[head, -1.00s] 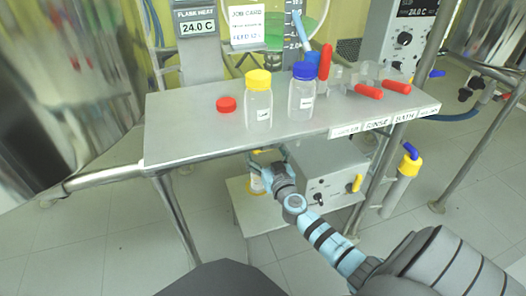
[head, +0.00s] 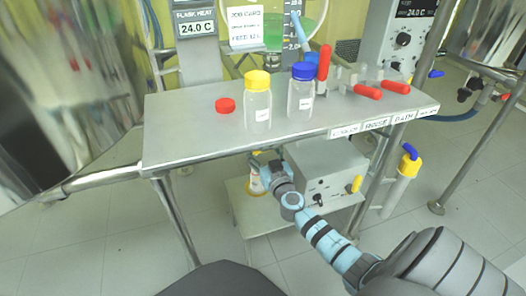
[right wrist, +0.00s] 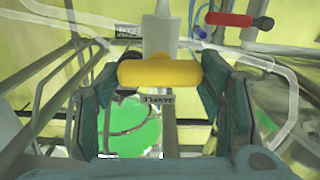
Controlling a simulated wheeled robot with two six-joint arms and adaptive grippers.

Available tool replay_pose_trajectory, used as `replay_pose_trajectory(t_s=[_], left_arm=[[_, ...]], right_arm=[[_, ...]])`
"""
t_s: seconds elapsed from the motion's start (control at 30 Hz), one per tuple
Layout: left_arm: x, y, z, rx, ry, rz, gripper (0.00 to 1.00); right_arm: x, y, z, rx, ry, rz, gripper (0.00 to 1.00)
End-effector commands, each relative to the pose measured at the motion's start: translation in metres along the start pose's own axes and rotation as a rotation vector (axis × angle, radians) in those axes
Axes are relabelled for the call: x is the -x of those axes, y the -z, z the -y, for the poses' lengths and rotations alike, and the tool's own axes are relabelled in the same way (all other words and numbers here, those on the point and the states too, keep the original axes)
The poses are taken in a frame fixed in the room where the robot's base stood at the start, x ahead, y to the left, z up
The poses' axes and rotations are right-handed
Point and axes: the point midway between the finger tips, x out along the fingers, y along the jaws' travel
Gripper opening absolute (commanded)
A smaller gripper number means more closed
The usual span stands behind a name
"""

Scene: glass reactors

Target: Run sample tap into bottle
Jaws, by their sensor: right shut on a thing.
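In the right wrist view, a yellow tap handle (right wrist: 160,73) lies crosswise, with a small tag reading SAMPLE (right wrist: 159,98) under it. My right gripper (right wrist: 158,80) is shut on this handle, a finger at each end. In the head view my right gripper (head: 266,164) is under the front edge of the bench. A small pale container with yellow in it (head: 255,184) shows just below and left of it, partly hidden; whether it is an open bottle I cannot tell. On the bench stand a yellow-capped bottle (head: 257,105) and a blue-capped bottle (head: 301,95). My left gripper is out of view.
A loose red cap (head: 225,105) lies on the bench (head: 190,135). Red-handled valves (head: 368,92) are at its right. A grey control box (head: 325,175) sits on the lower shelf right of my gripper. A green liquid vessel (right wrist: 130,125) shows in the wrist view.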

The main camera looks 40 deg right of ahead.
Motion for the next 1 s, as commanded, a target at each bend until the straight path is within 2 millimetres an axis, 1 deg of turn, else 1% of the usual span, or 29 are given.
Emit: replay_pose_trajectory(t_s=[0.17,0.6,0.8,1.0], left_arm=[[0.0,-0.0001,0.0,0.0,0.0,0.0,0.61],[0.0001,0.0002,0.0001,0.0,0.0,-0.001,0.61],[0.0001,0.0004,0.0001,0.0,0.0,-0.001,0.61],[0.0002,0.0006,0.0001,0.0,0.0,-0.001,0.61]], right_arm=[[0.0003,-0.0005,0.0008,0.088,0.002,0.001,0.35],[0.0004,-0.0009,0.0016,0.4,0.003,0.001,0.35],[0.0004,-0.0011,0.0019,0.497,0.003,0.001,0.35],[0.0005,-0.0013,0.002,0.542,0.003,0.001,0.35]])
